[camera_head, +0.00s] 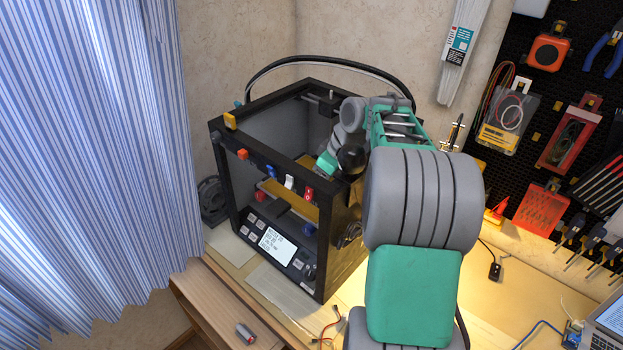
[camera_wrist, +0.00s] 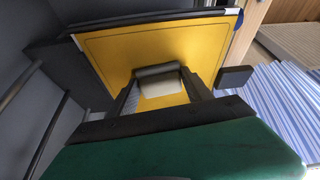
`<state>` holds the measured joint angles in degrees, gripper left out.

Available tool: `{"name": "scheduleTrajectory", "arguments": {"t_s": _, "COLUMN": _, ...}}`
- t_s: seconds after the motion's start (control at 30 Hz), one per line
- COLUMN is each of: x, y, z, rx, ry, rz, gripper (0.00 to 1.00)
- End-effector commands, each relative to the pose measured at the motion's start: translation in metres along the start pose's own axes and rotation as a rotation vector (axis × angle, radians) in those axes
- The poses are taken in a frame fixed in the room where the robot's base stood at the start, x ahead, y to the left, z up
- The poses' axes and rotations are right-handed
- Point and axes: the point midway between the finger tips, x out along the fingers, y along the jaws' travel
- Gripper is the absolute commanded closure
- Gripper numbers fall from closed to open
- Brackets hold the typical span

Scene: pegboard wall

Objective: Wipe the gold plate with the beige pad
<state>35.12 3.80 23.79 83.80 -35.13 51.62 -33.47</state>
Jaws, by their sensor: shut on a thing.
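The gold plate (camera_wrist: 115,52) is a flat yellow sheet inside the black-framed printer, filling the middle of the wrist view. In the head view a strip of the gold plate (camera_head: 291,203) shows through the printer's open front. My gripper (camera_wrist: 165,88) is shut on the beige pad (camera_wrist: 160,88), a small pale block with a dark grey upper part. The pad is over the plate, near its middle in the wrist view. I cannot tell whether it touches the plate. In the head view my arm reaches into the printer and hides the gripper and pad.
The printer's black frame (camera_head: 221,178) closely surrounds my arm's end. Dark rods (camera_wrist: 50,135) stand at the left in the wrist view. A striped curtain (camera_head: 90,150) hangs left of the printer. A pegboard with tools (camera_head: 570,120) and a laptop (camera_head: 606,325) are at the right.

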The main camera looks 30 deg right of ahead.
Motion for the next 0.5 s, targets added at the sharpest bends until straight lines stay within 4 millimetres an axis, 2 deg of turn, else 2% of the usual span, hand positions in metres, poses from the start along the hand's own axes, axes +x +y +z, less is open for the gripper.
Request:
{"name": "scheduleTrajectory", "arguments": {"t_s": 0.03, "x": 0.001, "y": 0.001, "z": 0.017, "rx": 0.027, "ry": -0.028, "rz": -0.009, "gripper": 0.94}}
{"name": "scheduleTrajectory", "arguments": {"t_s": 0.13, "x": -0.002, "y": -0.001, "z": 0.015, "rx": 0.023, "ry": -0.023, "rz": -0.006, "gripper": 0.94}}
{"name": "scheduleTrajectory", "arguments": {"t_s": 0.5, "x": 0.012, "y": 0.004, "z": -0.022, "rx": 0.019, "ry": -0.026, "rz": -0.007, "gripper": 0.94}}
